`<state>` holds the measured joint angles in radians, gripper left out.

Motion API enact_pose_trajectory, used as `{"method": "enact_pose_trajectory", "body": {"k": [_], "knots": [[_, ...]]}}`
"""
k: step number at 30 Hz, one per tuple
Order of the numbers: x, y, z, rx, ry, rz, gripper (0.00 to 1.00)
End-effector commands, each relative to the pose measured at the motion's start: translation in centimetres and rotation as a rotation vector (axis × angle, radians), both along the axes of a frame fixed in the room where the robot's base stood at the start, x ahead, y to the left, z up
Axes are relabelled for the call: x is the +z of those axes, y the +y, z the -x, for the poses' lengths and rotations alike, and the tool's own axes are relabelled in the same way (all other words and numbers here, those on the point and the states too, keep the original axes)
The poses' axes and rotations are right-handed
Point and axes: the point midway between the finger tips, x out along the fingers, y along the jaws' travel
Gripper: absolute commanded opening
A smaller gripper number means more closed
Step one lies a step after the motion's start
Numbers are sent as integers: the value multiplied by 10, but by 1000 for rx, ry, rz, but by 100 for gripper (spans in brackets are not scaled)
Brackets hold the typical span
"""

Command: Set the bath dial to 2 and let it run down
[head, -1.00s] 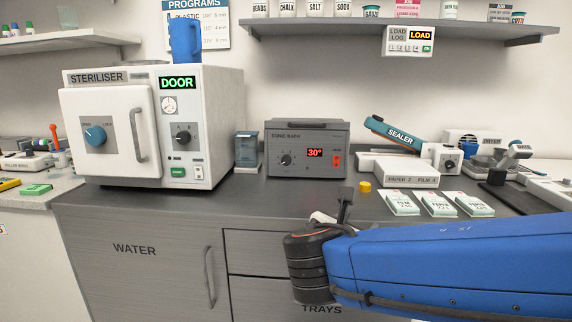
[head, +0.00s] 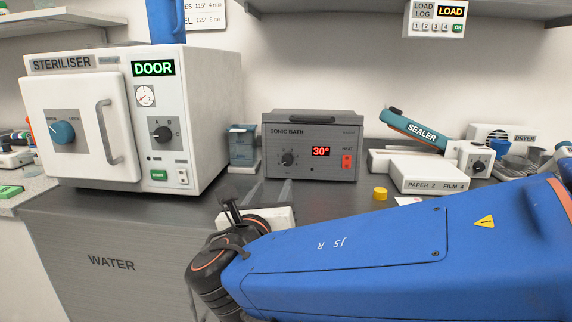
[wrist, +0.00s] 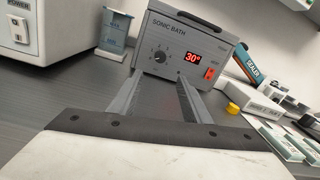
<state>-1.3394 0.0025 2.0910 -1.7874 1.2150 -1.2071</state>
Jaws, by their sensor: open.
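The sonic bath (head: 312,146) is a grey box at the back of the dark counter, and it also shows in the wrist view (wrist: 190,47). Its black dial (head: 287,159) is on the left of its front; in the wrist view the dial (wrist: 159,56) is small, and its setting is hard to read. A red display (head: 320,152) reads 30°, with a red heat switch (head: 346,162) to its right. My gripper (wrist: 155,97) is open and empty, its two fingers pointing toward the bath's front. In the head view my gripper (head: 258,192) is low in front of the bath, apart from it.
The steriliser (head: 130,120) stands left, with a blue container (head: 243,146) between it and the bath. A yellow cap (head: 380,194), the paper and film box (head: 428,172) and the sealer (head: 420,130) are right. A shelf overhangs above. The counter just before the bath is clear.

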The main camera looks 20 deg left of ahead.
Motion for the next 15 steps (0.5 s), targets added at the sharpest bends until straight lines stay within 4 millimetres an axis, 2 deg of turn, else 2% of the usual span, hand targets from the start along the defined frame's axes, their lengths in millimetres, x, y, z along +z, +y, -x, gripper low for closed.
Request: {"method": "enact_pose_trajectory", "body": {"k": [15], "knots": [[0, 15, -87, -4, 1, -1, 44]]}}
